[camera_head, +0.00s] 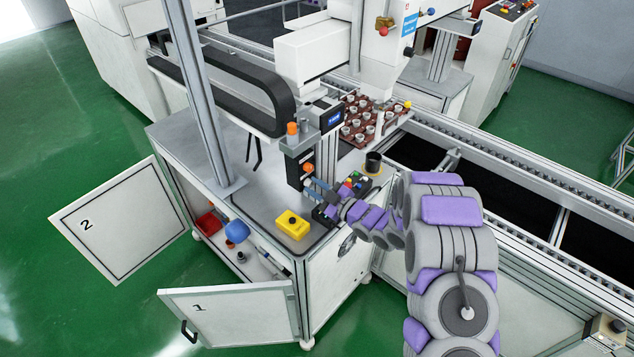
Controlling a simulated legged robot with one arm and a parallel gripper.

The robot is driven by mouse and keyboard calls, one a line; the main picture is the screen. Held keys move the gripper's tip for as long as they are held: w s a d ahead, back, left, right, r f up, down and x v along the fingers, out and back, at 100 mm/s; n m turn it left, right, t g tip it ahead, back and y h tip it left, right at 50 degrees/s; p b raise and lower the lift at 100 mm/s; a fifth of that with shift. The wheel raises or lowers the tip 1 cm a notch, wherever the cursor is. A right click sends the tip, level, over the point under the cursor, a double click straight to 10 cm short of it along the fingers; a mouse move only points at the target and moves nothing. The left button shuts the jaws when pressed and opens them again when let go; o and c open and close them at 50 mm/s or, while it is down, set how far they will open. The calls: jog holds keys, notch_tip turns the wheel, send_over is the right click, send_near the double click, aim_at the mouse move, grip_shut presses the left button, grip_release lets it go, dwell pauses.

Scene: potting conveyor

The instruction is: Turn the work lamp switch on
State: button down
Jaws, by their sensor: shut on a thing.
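A narrow black upright box (294,170) stands on the cabinet top and carries an orange knob (308,168). It may be the work lamp switch; no label can be read. My gripper (310,184) reaches in from the right, with its fingers closed together at the front of this box, just below the orange knob. What lies between the fingertips is small and partly hidden, so I cannot tell clearly which part they hold. No lit lamp can be made out.
A yellow box with a black button (292,224) sits left of my gripper. A button panel (355,184) and black cup (373,161) stand to the right. Cabinet doors 1 (230,314) and 2 (122,222) hang open. A pot tray (366,122) is behind.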

jog(key=m+p, duration=0.2)
jog(key=r+m+p, duration=0.1)
jog(key=m+p, duration=0.1)
jog(key=p, duration=0.1)
jog(key=shift+w, duration=0.1)
jog(key=m+p, duration=0.2)
jog(key=m, duration=0.1)
jog(key=m+p, duration=0.2)
jog(key=shift+f, duration=0.25)
jog(key=shift+w+m, duration=0.1)
jog(key=shift+m, duration=0.2)
jog(key=c, duration=1.2)
grip_release()
jog(key=o, duration=0.3)
jog(key=shift+f, duration=0.15)
jog(key=v, duration=1.7)
jog(key=shift+d, duration=0.2)
jog(key=shift+f, duration=0.15)
